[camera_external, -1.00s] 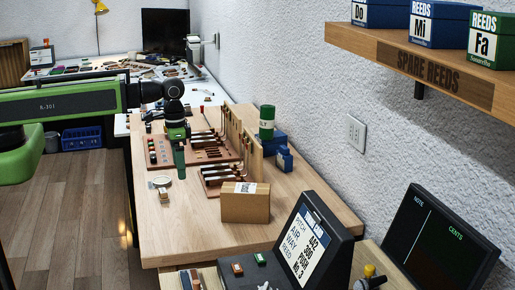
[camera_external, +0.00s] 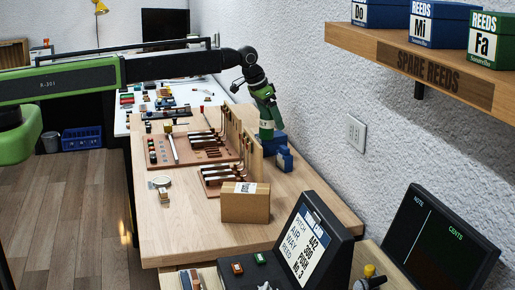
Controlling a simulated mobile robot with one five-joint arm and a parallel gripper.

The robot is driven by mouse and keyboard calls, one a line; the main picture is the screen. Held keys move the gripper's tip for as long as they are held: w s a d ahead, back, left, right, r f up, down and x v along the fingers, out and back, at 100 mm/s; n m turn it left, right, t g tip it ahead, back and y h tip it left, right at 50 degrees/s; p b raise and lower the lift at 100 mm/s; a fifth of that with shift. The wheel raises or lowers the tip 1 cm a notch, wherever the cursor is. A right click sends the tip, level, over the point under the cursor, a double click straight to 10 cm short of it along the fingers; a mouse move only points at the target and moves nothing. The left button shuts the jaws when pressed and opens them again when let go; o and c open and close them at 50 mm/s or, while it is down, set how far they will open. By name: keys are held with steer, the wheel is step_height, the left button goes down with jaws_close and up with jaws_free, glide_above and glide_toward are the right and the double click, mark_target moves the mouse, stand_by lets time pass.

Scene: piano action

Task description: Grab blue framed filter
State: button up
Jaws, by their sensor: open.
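I cannot make out a blue framed filter for sure. Two blue block-like things, the larger (camera_external: 280,144) and the smaller (camera_external: 285,159), sit at the wall side of the wooden bench, behind the upright wooden boards. My gripper (camera_external: 268,112) is open and points down at the top of the green canister (camera_external: 266,131), which stands by the larger blue block. Whether the jaws are around the canister or just in front of it I cannot tell. My gripper partly hides the canister's top.
A black display (camera_external: 310,236) stands in front. The spare reeds shelf (camera_external: 430,70) juts out at upper right.

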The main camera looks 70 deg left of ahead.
mark_target(284, 147)
steer(key=b+x, duration=0.8)
steer(key=x, duration=0.2)
steer(key=shift+f, duration=0.15)
steer(key=b+x, duration=0.5)
steer(key=shift+s+f, duration=0.2)
steer(key=shift+s, duration=0.05)
steer(key=shift+s+r, duration=0.1)
steer(key=shift+r, duration=0.15)
steer(key=c, duration=1.5)
step_height(284, 147, up, 4)
steer(key=p, duration=0.5)
steer(key=shift+r, duration=0.25)
steer(key=s+d+r+p, duration=0.4)
steer(key=d+r+p, duration=0.2)
steer(key=d, duration=0.5)
steer(key=shift+s+r, duration=0.2)
steer(key=shift+s, duration=0.05)
